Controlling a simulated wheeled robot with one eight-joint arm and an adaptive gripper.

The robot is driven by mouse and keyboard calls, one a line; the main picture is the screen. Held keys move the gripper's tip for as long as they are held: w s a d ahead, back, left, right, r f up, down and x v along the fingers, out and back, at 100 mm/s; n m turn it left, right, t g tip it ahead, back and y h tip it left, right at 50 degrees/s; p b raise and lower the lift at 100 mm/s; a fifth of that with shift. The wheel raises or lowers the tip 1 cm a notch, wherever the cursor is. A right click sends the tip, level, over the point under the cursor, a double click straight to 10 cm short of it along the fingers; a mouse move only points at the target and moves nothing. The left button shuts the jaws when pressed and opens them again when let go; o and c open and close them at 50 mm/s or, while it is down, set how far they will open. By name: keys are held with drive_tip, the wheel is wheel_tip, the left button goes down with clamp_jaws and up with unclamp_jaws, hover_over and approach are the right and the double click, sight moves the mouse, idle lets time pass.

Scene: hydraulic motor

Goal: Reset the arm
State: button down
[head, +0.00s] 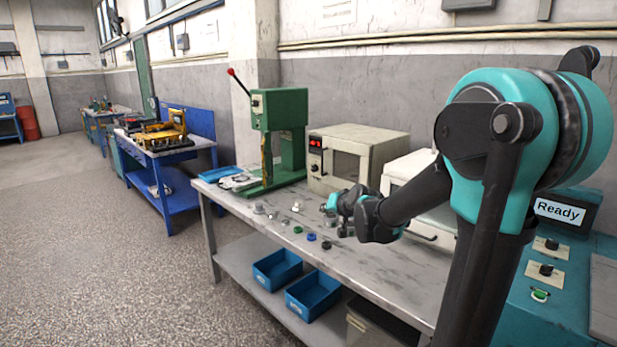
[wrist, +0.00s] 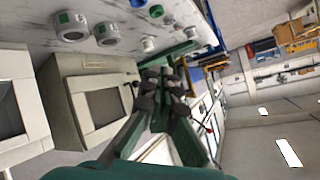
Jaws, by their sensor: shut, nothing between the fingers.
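My arm (head: 405,200) reaches from the right of the head view out over the workbench. My gripper (wrist: 165,92) shows in the wrist view with its dark fingertips close together, shut and empty.
A green press (head: 280,135) with a red-knobbed lever stands left of the oven. A second light oven (head: 408,166) is partly behind my arm. Blue bins (head: 313,296) sit on the lower shelf. A teal cabinet marked Ready (head: 560,212) stands right. Open floor lies left.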

drive_tip(key=s+d+f+g+h, duration=0.1)
drive_tip(key=s+d+f, duration=0.3)
drive_tip(key=s, duration=0.6)
drive_tip(key=s+d+f+n+g+h, duration=0.1)
drive_tip(key=s+d+f, duration=0.4)
drive_tip(key=s, duration=0.6)
drive_tip(key=s+d+f+g+h, duration=0.2)
drive_tip(key=s+d+f+g, duration=0.2)
drive_tip(key=s+f, duration=0.4)
drive_tip(key=shift+s+d+f+g+h, duration=0.3)
drive_tip(key=shift+s+g+h, duration=0.1)
drive_tip(key=shift+s, duration=0.85)
drive_tip(key=c, duration=2.2)
unclamp_jaws()
